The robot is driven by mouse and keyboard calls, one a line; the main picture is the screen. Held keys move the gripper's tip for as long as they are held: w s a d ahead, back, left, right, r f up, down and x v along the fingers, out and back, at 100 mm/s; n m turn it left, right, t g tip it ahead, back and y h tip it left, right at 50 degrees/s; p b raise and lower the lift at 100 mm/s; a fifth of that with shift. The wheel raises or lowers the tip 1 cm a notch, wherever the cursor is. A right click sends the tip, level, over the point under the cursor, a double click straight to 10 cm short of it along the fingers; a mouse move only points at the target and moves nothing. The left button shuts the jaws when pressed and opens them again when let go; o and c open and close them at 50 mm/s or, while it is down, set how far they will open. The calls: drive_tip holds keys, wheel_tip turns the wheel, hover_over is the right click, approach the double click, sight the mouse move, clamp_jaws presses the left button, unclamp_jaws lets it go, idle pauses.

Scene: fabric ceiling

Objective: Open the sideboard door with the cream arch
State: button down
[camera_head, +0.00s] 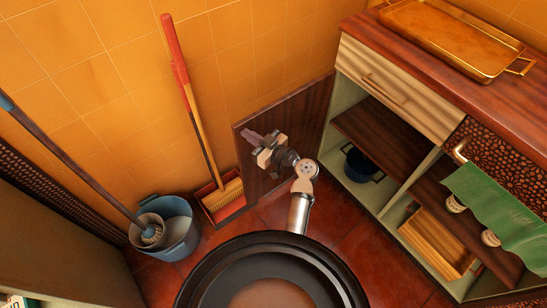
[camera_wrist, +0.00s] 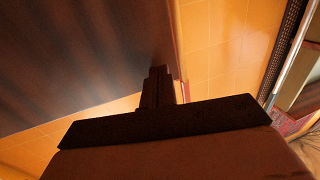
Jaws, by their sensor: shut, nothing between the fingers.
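The sideboard (camera_head: 344,82) stands at the right with a dark wood top. Its left door (camera_head: 258,187) is swung wide open towards the tiled wall, and its plain dark brown face shows. No cream arch is visible on the side I see. My gripper (camera_head: 252,138) is shut and empty beside the upper part of this door, near its free edge. In the wrist view the closed fingers (camera_wrist: 157,80) point along the dark door panel (camera_wrist: 75,55), close to its edge. I cannot tell whether they touch it.
Inside the opened compartment are a shelf (camera_head: 378,135) and a dark blue pot (camera_head: 361,165). A brass tray (camera_head: 450,38) lies on top. A red dustpan with a broom (camera_head: 187,95) and a blue bucket with a mop (camera_head: 176,230) stand left of the door.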

sight(237, 123)
drive_tip(key=b+x, duration=0.1)
drive_tip(key=x, duration=0.1)
drive_tip(key=b+x, duration=0.1)
drive_tip(key=x, duration=0.1)
drive_tip(key=w+b+x, duration=0.1)
drive_tip(key=x, duration=0.1)
drive_tip(key=shift+w+d+f+b, duration=0.15)
drive_tip(key=shift+w+f+b, duration=0.05)
drive_tip(key=shift+b, duration=0.15)
drive_tip(key=shift+w+a+r, duration=0.25)
drive_tip(key=shift+w, duration=0.1)
